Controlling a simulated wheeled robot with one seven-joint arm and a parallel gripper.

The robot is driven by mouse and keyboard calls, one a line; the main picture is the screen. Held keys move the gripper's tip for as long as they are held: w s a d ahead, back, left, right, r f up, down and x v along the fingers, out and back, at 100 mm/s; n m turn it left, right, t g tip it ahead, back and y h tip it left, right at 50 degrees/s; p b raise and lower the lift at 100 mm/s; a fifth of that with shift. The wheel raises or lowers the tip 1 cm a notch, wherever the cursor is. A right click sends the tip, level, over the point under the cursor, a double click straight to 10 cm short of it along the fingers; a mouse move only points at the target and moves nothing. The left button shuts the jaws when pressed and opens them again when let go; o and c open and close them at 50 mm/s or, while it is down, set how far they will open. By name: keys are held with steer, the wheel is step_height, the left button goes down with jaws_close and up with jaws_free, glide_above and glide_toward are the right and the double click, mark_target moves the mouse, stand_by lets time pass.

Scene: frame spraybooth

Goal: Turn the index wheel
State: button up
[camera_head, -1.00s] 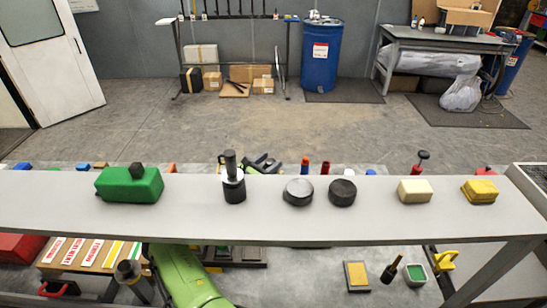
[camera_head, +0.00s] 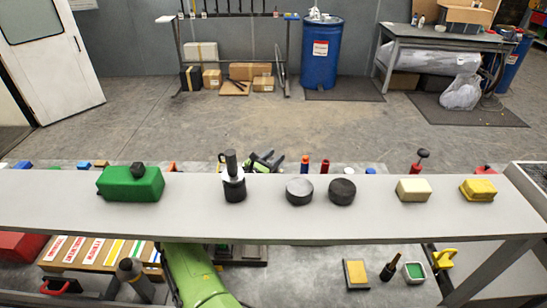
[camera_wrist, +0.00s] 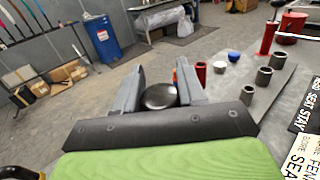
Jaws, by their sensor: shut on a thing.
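In the wrist view my gripper (camera_wrist: 160,67) has its two grey fingers on either side of a dark, round, domed piece (camera_wrist: 160,97), which I take to be the index wheel. The fingers are shut on it. Its underside and any markings are hidden by the black gripper body. In the head view my green arm passes beneath the grey shelf, which hides much of it. I cannot clearly make out the wheel in the head view.
Red cylinders (camera_wrist: 200,73) and several grey sockets stand right of my gripper.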

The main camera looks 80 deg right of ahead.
steer(key=shift+r+n+t+p, duration=0.25)
steer(key=shift+n+t+p, duration=0.1)
steer(key=shift+n+t, duration=0.2)
steer(key=shift+w+d+f+n+t+h+p, duration=0.1)
steer(key=shift+n+t+h+p, duration=0.15)
steer(key=shift+n+t, duration=0.3)
steer(key=shift+w+f+n+t+h+p, duration=0.15)
steer(key=shift+n+t+h, duration=0.2)
steer(key=shift+t, duration=0.35)
steer(key=shift+r, duration=0.1)
steer(key=o, duration=1)
steer(key=b+v, duration=0.2)
steer(key=v, duration=1.3)
steer(key=shift+a, duration=0.45)
